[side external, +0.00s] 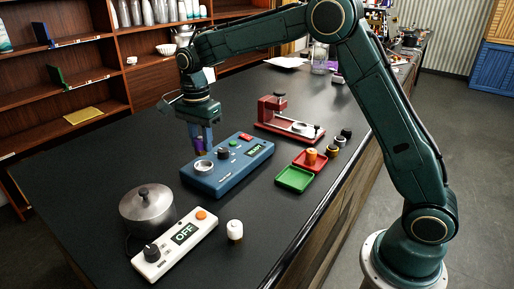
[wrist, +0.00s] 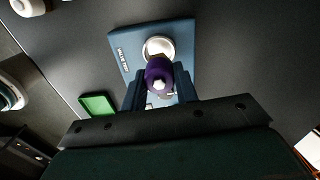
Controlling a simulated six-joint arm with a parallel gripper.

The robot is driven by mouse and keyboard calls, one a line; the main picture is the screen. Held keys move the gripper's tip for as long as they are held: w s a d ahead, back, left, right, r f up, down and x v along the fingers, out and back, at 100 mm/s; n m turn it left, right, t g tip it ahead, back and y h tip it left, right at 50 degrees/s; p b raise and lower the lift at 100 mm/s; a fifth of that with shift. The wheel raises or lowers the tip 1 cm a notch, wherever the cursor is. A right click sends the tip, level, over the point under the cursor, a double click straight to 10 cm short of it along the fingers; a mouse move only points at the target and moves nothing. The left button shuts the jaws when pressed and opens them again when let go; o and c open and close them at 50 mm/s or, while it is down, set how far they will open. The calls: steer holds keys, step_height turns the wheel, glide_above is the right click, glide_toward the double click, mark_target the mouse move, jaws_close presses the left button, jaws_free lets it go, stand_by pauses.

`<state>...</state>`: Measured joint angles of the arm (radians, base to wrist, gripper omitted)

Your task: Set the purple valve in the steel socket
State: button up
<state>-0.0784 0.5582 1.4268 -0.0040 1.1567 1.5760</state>
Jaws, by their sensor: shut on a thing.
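My gripper (side external: 202,150) is shut on the purple valve (wrist: 157,72), which sits between the two fingers in the wrist view. In the side view the purple valve (side external: 199,144) shows only as a sliver between the fingers. The steel socket (side external: 203,167) is a round ring on the top of the blue valve unit (side external: 216,183). The gripper and valve are over the unit near the socket, and appear above it. In the wrist view the socket (wrist: 158,44) lies just beyond the valve, which partly covers its near edge.
A black knob (side external: 224,153), buttons and a display share the blue unit. A red clamp stand (side external: 272,122) stands behind it. A green tray (side external: 294,179) and a red tray (side external: 322,160) lie right. A pot (side external: 147,207) and a white control box (side external: 173,245) are in front.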

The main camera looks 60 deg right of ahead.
mark_target(203, 155)
steer(key=shift+f, duration=1.35)
steer(key=shift+f, duration=1.15)
stand_by(2.2)
steer(key=o, duration=1.5)
steer(key=shift+o, duration=0.2)
steer(key=shift+r, duration=4.1)
